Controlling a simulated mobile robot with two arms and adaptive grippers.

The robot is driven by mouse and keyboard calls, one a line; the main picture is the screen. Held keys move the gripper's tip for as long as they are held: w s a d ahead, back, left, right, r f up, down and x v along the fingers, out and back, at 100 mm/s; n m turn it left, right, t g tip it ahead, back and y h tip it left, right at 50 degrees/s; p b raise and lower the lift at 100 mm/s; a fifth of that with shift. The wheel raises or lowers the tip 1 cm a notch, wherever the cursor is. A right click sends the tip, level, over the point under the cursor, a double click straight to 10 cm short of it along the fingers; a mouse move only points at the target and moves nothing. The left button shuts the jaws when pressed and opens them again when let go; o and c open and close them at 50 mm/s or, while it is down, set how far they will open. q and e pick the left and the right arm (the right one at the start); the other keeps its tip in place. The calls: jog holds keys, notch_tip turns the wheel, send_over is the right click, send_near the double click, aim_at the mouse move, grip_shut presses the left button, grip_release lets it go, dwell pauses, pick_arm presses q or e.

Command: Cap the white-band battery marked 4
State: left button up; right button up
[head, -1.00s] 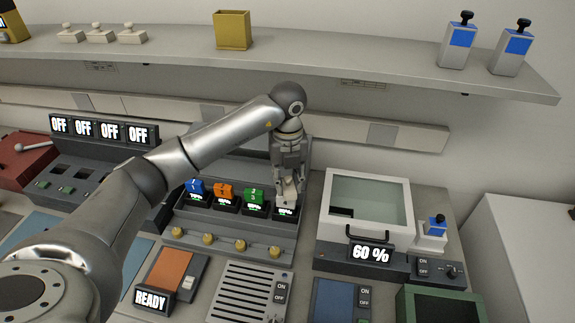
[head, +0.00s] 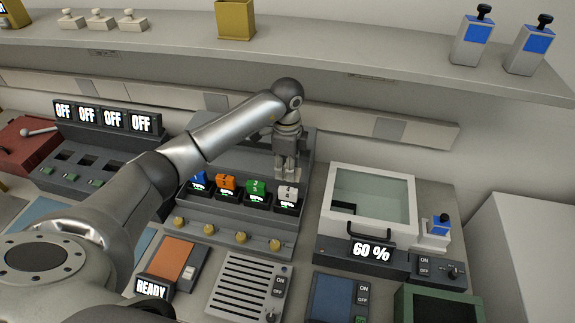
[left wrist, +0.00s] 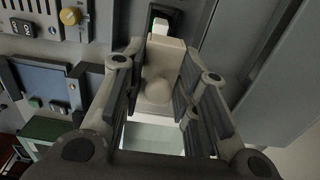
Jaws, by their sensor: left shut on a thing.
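The white-band battery marked 4 (head: 288,192) stands in the rightmost slot of the charger, upright, with a lit display in front of it. My left gripper (head: 287,174) is directly above this battery, pointing down. It is shut on a pale cap with a rounded knob (left wrist: 163,62), which shows between the fingers in the left wrist view. In the head view the fingers mostly hide the cap, and I cannot tell whether it touches the battery. My right gripper is not in view.
An orange battery (head: 226,182) and a green battery (head: 256,187) stand to the left in the charger, with a blue one partly behind my arm. Yellow knobs line its front. A clear-lidded box (head: 372,203) is close on the right. Several white knobbed pieces (head: 133,20) lie on the shelf.

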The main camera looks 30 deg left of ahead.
aim_at(287, 189)
pick_arm(q)
notch_tip(287, 189, down, 3)
jog(key=shift+f+b, duration=0.15)
jog(key=shift+b, duration=1)
jog(key=shift+f+b, duration=0.35)
jog(key=shift+f, duration=0.45)
jog(key=shift+f, duration=0.55)
dwell(1.1)
jog(key=shift+f+b, duration=0.3)
jog(key=shift+f, duration=0.35)
dwell(1.0)
